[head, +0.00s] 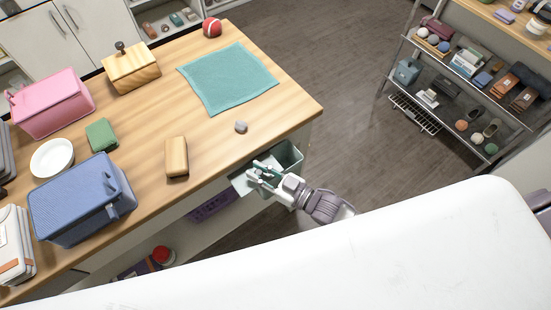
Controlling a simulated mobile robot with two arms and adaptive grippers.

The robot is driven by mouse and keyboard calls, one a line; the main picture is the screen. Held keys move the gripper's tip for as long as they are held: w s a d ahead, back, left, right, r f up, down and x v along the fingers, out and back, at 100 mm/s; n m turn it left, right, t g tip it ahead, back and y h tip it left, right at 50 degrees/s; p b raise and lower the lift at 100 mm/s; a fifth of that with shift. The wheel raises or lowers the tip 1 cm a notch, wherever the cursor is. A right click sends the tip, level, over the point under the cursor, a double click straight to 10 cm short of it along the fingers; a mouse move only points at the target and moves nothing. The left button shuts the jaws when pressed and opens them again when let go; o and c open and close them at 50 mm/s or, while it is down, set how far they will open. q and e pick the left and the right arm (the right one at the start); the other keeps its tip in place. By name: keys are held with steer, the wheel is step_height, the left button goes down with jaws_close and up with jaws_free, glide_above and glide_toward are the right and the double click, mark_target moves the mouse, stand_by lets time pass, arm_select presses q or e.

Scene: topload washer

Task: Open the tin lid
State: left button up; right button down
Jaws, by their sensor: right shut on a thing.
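The fingers and wrist hide part of the container, and the exact grip is too small to see. My left gripper is not in view.
The wooden table (212,135) holds a teal cloth (228,77), a grey stone-like object (241,127), a wooden block (176,157), and blue (75,205) and pink (50,103) boxes. A purple basket (212,205) sits below. A metal shelf (455,115) stands right; floor between is clear.

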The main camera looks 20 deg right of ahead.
steer(key=a, duration=0.1)
steer(key=s+a, duration=0.1)
steer(key=a, duration=0.1)
steer(key=c, duration=1)
jaws_free()
steer(key=shift+s, duration=0.1)
steer(key=v, duration=1.2)
